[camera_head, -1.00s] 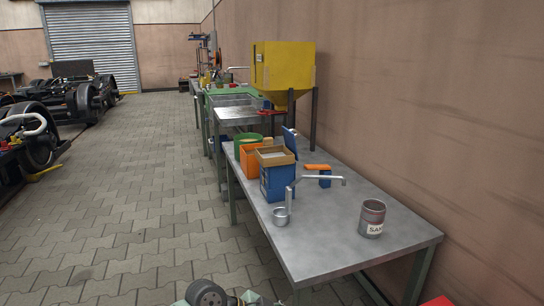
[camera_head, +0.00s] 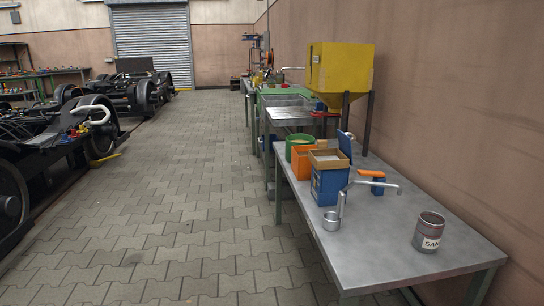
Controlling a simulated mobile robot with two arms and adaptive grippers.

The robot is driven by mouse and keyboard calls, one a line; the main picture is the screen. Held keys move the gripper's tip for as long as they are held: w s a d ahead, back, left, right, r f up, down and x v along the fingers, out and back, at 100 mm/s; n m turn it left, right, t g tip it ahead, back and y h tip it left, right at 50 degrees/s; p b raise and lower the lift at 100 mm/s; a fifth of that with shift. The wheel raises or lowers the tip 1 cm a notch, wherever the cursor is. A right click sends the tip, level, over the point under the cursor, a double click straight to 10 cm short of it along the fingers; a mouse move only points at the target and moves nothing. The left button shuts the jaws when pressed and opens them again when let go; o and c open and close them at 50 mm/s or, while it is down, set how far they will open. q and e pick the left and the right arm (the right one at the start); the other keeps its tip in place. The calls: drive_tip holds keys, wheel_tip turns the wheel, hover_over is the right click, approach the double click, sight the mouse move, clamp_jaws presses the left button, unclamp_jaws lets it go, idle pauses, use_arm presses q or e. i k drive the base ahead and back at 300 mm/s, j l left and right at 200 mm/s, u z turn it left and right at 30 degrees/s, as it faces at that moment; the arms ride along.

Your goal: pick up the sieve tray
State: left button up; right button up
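I cannot clearly pick out a sieve tray. A grey, shallow, tray-like surface (camera_head: 286,100) shows on the green-edged bench further back, but it is too small to tell whether it is a sieve. Neither of my grippers is in view.
The near metal table (camera_head: 385,250) carries a SAND can (camera_head: 428,232), a metal ladle (camera_head: 332,221), a blue box (camera_head: 328,185), an orange box (camera_head: 303,162) and a green container (camera_head: 298,147). A yellow hopper (camera_head: 340,70) stands behind. Bogies (camera_head: 60,145) stand left; the paved floor (camera_head: 170,200) between is clear.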

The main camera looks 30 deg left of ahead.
sight(322, 158)
drive_tip(key=i+l+u, duration=0.15)
drive_tip(key=u, duration=0.25)
drive_tip(key=i+l+u, duration=0.55)
drive_tip(key=u, duration=0.2)
drive_tip(key=i+l, duration=0.1)
drive_tip(key=l, duration=0.1)
